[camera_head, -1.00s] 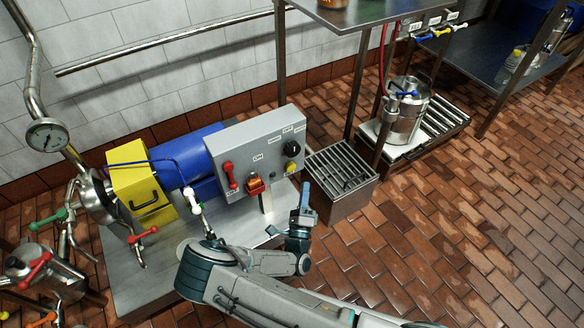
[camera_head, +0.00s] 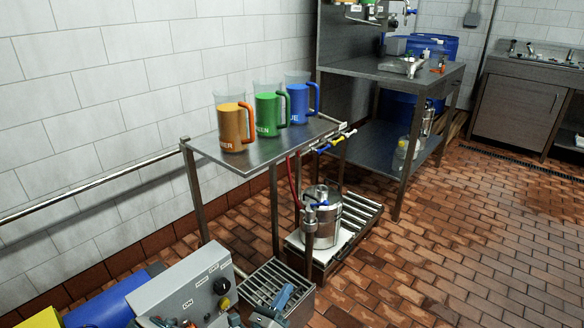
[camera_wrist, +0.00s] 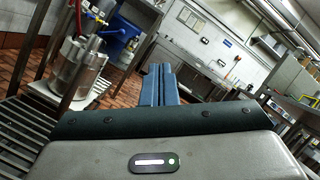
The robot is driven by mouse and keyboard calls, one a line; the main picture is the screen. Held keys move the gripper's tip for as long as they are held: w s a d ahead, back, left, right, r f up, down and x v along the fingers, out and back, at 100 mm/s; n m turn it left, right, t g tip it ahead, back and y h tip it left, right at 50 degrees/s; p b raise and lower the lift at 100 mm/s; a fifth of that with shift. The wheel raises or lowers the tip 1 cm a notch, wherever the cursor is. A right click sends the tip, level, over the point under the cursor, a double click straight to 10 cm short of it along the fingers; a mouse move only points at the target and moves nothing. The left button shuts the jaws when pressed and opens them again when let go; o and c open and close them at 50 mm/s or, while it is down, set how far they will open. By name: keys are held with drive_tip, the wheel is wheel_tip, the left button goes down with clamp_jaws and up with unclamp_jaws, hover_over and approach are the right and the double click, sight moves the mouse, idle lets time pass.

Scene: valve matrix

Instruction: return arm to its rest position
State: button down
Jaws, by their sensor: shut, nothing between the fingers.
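My gripper shows in the wrist view (camera_wrist: 160,85) with its two blue-grey fingers together and nothing between them. In the head view a small part of my gripper (camera_head: 283,298) shows at the bottom edge, in front of the slatted metal grate box (camera_head: 262,284). It appears apart from the grey control panel (camera_head: 188,290) on its left. Most of my arm is below the head view's frame.
A steel table (camera_head: 215,151) holds orange (camera_head: 232,127), green (camera_head: 267,113) and blue (camera_head: 297,97) jugs. A steel keg (camera_head: 322,222) stands on a roller platform (camera_head: 358,214) below. Brick floor (camera_head: 450,250) at right is open.

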drive_tip(key=s+d+r+m+g+p, duration=0.5)
drive_tip(key=d+r+m+g, duration=0.4)
drive_tip(key=r+m, duration=0.15)
drive_tip(key=s+d+r+m+g+p, duration=0.45)
drive_tip(key=d+r+m+g, duration=0.35)
drive_tip(key=r+m+g, duration=0.25)
drive_tip(key=s+r+m+t+y+p, duration=0.2)
drive_tip(key=s+r+m+y+p, duration=0.3)
drive_tip(key=r+m, duration=0.3)
drive_tip(key=s+r+m+t+y+p, duration=0.2)
drive_tip(key=s+r+m+y+p, duration=0.3)
drive_tip(key=r, duration=1)
drive_tip(key=m+y+p, duration=0.1)
drive_tip(key=m+p, duration=0.1)
drive_tip(key=m, duration=0.1)
drive_tip(key=shift+d+r+m, duration=0.15)
drive_tip(key=shift+r+m, duration=0.1)
drive_tip(key=shift+m, duration=0.15)
drive_tip(key=shift+s, duration=0.1)
